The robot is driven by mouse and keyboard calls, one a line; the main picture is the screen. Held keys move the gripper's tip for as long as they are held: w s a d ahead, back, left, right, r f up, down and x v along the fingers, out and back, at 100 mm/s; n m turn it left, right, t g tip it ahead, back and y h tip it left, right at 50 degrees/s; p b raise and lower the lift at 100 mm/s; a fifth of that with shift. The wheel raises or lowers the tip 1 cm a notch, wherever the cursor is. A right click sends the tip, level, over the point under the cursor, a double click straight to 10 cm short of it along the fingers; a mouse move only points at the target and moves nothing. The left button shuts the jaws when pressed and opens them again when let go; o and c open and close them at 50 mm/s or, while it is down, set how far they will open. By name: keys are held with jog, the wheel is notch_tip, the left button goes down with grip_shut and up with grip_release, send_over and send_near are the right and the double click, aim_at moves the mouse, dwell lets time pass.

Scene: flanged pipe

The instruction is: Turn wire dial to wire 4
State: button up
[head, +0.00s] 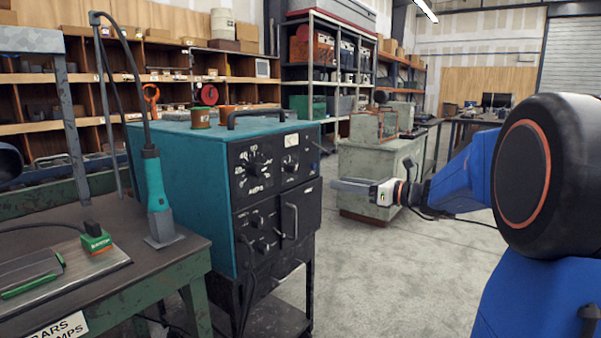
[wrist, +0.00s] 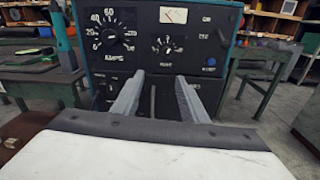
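A teal welding machine (head: 170,170) with a black front panel stands beside a workbench. The panel has a large AMPS dial (head: 253,168), which also shows in the wrist view (wrist: 110,37). A smaller numbered dial (head: 290,164) sits to its right under a meter (head: 291,140); it also shows in the wrist view (wrist: 167,45). Its label is too small to read, so I cannot tell surely that it is the wire dial. My gripper (head: 334,184) is in front of the panel, apart from it. In the wrist view its fingers (wrist: 160,78) are open and empty, below the smaller dial.
Lower on the panel are small knobs (head: 262,246) and an upright handle (head: 290,220). A green workbench (head: 180,262) with a torch (head: 156,190) stands at left. A grey-green cabinet (head: 370,170) stands behind my gripper. The floor (head: 400,280) at right is clear.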

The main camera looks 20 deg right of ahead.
aim_at(296, 170)
jog(key=shift+m+t, duration=0.3)
jog(key=shift+m, duration=0.1)
jog(key=x, duration=1.1)
jog(key=d+x, duration=0.1)
jog(key=x, duration=0.5)
jog(key=shift+w+r, duration=0.25)
jog(key=shift+w, duration=0.2)
jog(key=shift+c, duration=0.4)
grip_shut()
